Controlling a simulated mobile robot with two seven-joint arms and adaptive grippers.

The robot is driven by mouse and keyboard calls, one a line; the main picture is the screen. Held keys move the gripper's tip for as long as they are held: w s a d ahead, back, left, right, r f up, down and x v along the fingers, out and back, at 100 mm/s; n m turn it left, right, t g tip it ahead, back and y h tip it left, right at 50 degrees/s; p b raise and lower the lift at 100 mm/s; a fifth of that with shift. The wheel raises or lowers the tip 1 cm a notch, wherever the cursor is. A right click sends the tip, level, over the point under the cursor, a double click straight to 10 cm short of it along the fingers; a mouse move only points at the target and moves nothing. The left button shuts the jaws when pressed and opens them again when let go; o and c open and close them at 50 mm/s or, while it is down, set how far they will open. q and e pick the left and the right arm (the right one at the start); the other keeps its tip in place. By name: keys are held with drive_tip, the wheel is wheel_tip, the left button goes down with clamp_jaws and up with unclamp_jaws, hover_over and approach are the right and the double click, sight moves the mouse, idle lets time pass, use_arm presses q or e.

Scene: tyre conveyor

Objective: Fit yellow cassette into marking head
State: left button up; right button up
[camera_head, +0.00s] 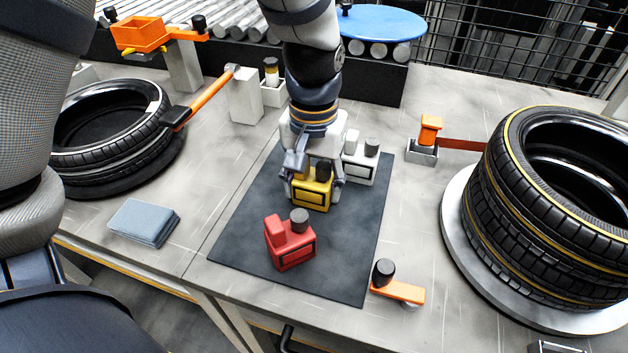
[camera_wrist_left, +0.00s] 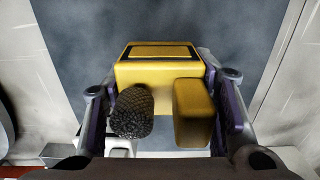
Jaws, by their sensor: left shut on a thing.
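The yellow cassette (camera_head: 310,196) is over the dark mat (camera_head: 345,255), upright, with a dark-framed front face. My left gripper (camera_head: 316,186) comes down from above and is shut on it, one finger on each side. I cannot tell whether the cassette touches the mat. In the left wrist view, the yellow cassette (camera_wrist_left: 158,72) shows between the purple-padded fingers, with its black knurled knob and yellow block towards the camera. An orange open holder (camera_head: 138,33) on a post at the back left may be the marking head. My right gripper is not in view.
A red cassette (camera_head: 288,245) stands in front on the mat and a white cassette (camera_head: 360,165) close behind right. Tyres stand left (camera_head: 105,125) and right (camera_head: 545,210). The mat's front right is clear.

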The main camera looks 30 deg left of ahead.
use_arm(q)
drive_tip(key=o, duration=1.3)
drive_tip(key=shift+f, duration=0.15)
drive_tip(key=shift+o, duration=0.2)
